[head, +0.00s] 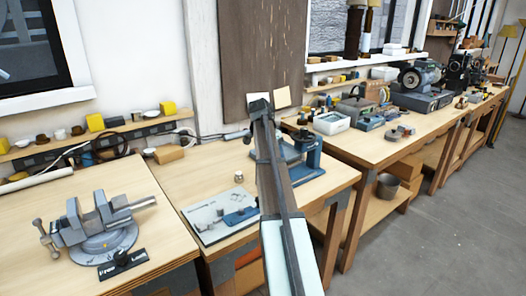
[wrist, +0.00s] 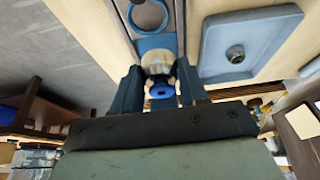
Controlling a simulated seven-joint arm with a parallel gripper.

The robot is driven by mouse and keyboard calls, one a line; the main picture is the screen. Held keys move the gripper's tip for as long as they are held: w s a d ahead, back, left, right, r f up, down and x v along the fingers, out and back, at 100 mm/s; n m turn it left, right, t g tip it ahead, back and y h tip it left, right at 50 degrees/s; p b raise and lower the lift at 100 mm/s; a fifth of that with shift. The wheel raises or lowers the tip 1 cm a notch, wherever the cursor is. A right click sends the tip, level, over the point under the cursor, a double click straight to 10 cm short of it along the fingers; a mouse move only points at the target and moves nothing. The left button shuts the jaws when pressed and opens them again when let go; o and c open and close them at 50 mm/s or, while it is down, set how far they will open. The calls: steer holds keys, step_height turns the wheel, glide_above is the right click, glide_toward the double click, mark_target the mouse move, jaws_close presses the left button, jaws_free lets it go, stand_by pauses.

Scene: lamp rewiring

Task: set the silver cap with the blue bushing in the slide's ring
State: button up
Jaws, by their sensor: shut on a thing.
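In the wrist view my gripper (wrist: 160,82) is shut on the silver cap (wrist: 156,60), with a dark finger on each side. The blue bushing (wrist: 162,90) shows at the cap's near end, between the fingers. The slide's blue ring (wrist: 148,30) lies above the cap in the picture, and its opening looks empty. The cap appears apart from the ring, but the height between them is hard to tell. In the head view a blue fixture (head: 308,152) stands on the bench, partly behind my arm. My fingers and the cap are hidden there.
A blue-grey tray (wrist: 205,45) with a small dark metal part (wrist: 235,54) lies right of the ring. In the head view a grey vise (head: 98,222) stands at the left, and a printed sheet (head: 205,222) lies beside my arm. A small silver piece (head: 238,177) stands near the sheet.

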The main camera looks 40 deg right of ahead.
steer(key=shift+s+d, duration=0.15)
steer(key=shift+s, duration=0.45)
steer(key=shift+f, duration=4.55)
steer(key=o, duration=1.2)
steer(key=v, duration=1.3)
steer(key=shift+r, duration=0.35)
steer(key=shift+r, duration=0.1)
steer(key=shift+d+v, duration=0.2)
steer(key=shift+v, duration=1.95)
steer(key=shift+d+v, duration=0.25)
steer(key=shift+v, duration=1.95)
